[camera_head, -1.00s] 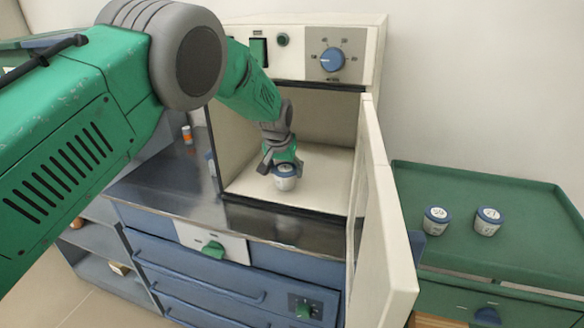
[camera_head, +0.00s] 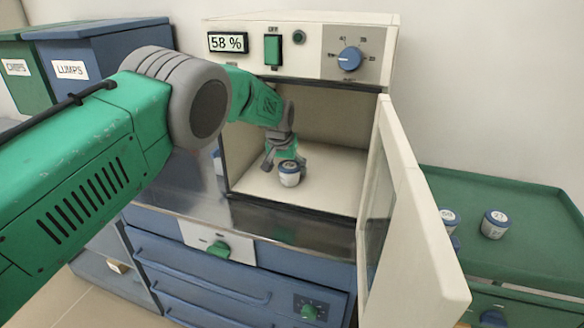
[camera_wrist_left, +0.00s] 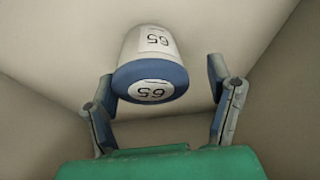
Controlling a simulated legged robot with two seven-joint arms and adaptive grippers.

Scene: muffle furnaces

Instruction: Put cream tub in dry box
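A cream tub (camera_head: 289,174) with a blue lid stands upright on the floor of the open dry box (camera_head: 262,183). In the left wrist view the tub (camera_wrist_left: 150,62) shows the number 65 on its lid and label. My right gripper is not in view.
The dry box door (camera_head: 405,215) stands open towards the front right. A green tray (camera_head: 535,235) at right holds two more tubs, one numbered 53 (camera_head: 495,223) and one partly hidden by the door (camera_head: 449,219). A display (camera_head: 228,42) reads 58 %. Blue and green bins stand at back left.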

